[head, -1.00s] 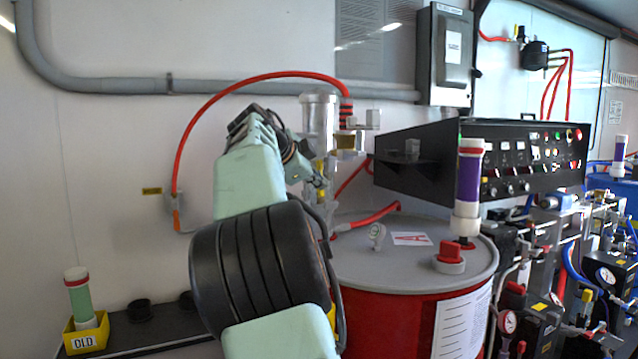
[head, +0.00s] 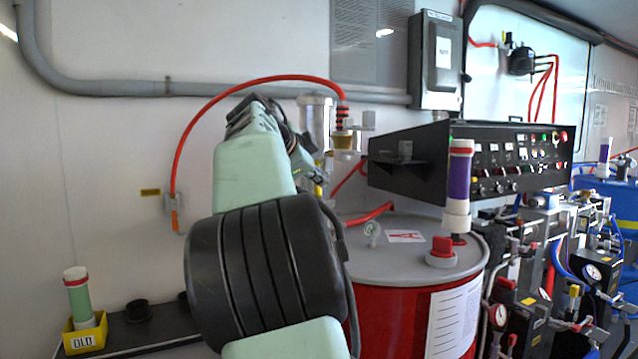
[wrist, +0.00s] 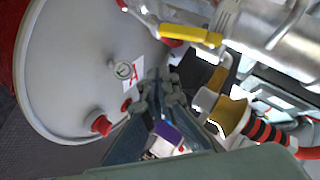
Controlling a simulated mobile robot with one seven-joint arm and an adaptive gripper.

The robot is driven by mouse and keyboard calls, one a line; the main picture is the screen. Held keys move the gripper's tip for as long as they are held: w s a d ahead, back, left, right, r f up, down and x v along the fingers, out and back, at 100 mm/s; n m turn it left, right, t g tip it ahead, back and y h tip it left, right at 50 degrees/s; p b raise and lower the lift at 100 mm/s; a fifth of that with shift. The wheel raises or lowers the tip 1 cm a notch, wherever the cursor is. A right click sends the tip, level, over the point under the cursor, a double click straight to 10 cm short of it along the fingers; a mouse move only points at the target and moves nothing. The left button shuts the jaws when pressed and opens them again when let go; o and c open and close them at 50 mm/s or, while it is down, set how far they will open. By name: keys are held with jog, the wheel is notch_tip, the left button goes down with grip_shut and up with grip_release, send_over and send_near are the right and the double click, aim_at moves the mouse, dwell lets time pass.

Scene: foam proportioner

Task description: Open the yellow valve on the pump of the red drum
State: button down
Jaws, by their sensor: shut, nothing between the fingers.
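The red drum (head: 400,318) stands right of my arm, with a grey lid (head: 453,268). The silver pump (head: 316,118) rises at its back left, partly hidden behind my arm. The yellow valve handle (wrist: 192,35) shows clearly in the wrist view as a bar beside the silver pump body (wrist: 275,28). In the head view only a bit of yellow shows beside my arm. My gripper (wrist: 160,92) is shut and empty over the drum lid, below the handle in the wrist view and apart from it. In the head view its fingers are mostly hidden by my arm.
A red hose (head: 215,100) arches from the pump to the wall. A black control panel (head: 500,160) stands behind the drum. A purple-and-white tube (head: 459,185) and a red cap (head: 441,247) are on the lid. A yellow-brown fitting (wrist: 229,113) sits beside my gripper.

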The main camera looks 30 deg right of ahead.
jog(key=s+a+r+b, duration=0.1)
jog(key=s+a, duration=0.4)
jog(key=shift+a+r, duration=0.15)
jog(key=shift+a, duration=0.05)
dwell(0.5)
